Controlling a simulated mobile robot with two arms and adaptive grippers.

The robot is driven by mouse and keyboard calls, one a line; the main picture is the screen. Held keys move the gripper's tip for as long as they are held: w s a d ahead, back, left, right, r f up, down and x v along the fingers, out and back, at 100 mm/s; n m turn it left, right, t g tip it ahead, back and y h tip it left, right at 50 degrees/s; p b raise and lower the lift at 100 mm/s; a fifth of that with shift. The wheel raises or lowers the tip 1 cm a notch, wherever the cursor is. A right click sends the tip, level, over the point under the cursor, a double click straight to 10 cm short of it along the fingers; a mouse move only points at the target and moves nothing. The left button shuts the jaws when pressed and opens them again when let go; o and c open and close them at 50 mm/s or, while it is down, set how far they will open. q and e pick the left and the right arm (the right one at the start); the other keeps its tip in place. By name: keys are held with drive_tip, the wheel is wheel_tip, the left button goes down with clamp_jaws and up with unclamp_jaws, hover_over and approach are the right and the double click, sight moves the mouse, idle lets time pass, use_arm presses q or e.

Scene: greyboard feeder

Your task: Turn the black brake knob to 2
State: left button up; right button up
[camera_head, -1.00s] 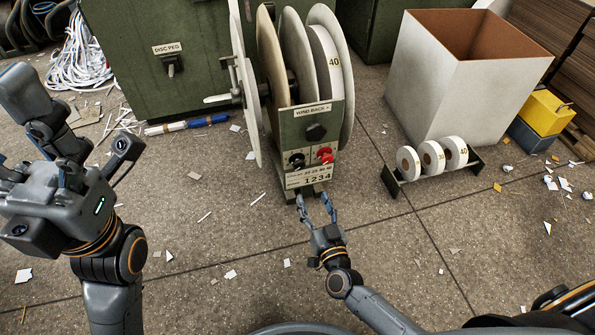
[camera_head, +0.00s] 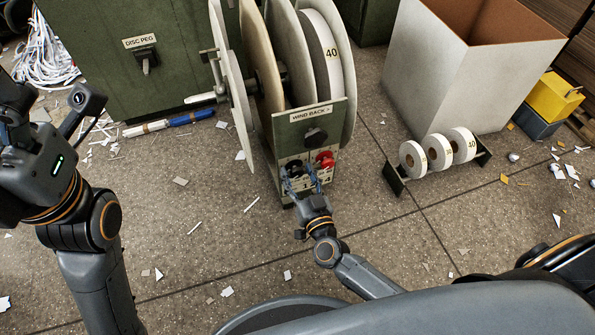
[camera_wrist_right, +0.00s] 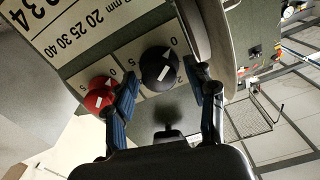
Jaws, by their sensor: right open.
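The black brake knob (camera_wrist_right: 161,68) is round with a white pointer mark, on a white plate with printed digits. In the head view the knob (camera_head: 294,168) sits low on the green panel, left of the red knob (camera_head: 325,160). My right gripper (camera_head: 303,178) is open at the panel's lower front. In the right wrist view its two fingers (camera_wrist_right: 168,95) stand apart, one on each side of the black knob; contact is not clear. The left finger is between the black and red knobs. My left arm is at the left edge; its fingertips cannot be made out.
The panel carries a WIND BACK knob (camera_head: 315,136) above the two knobs and large reel discs (camera_head: 267,75) behind it. A rack of white rolls (camera_head: 413,160) and a white bin (camera_head: 460,75) stand to the right. The floor in front is open, with paper scraps.

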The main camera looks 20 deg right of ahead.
drive_tip(key=shift+c, duration=0.2)
clamp_jaws()
